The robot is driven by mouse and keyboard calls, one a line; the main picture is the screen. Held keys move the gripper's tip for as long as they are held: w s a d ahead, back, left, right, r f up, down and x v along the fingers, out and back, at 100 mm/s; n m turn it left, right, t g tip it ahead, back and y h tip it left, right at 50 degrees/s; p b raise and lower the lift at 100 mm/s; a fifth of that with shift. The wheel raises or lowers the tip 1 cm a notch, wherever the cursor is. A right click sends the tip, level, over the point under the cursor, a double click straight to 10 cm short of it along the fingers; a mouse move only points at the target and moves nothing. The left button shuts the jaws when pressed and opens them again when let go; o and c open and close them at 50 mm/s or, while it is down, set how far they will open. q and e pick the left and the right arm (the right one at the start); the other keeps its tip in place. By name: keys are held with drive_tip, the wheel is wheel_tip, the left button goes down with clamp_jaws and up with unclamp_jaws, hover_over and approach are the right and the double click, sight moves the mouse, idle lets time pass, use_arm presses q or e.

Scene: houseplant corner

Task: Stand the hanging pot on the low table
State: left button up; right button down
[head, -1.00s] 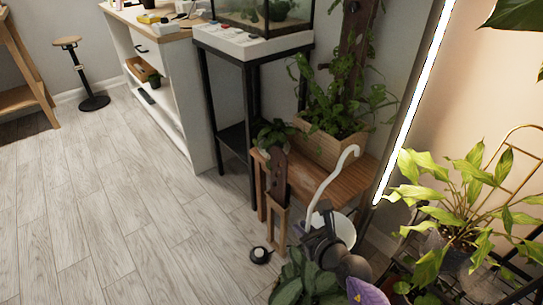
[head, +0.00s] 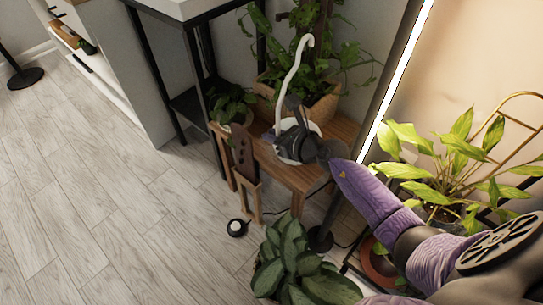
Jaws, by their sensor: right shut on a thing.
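The hanging pot (head: 287,154) is white, with a tall white hooked hanger (head: 291,72) rising above it. It appears upright over the low wooden table (head: 297,179); whether its base touches the top cannot be told. My right gripper (head: 293,128), dark, reaches in from the lower right and is shut on the pot near its rim. The gripper covers part of the pot. My left gripper is out of view.
A planter box (head: 322,108) with a leafy plant stands at the table's back, and a small dark-leaved plant (head: 232,102) at its left. A broad-leaved plant (head: 290,262) is on the floor in front. A bright light strip (head: 398,85) stands to the right.

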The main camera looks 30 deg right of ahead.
wheel_tip(320, 180, down, 5)
drive_tip(key=b, duration=0.3)
drive_tip(key=shift+f+b, duration=0.2)
drive_tip(key=shift+b, duration=0.1)
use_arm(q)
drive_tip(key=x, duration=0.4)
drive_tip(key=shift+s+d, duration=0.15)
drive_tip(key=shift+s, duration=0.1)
use_arm(e)
drive_tip(key=c, duration=0.7)
unclamp_jaws()
drive_tip(key=shift+r, duration=0.1)
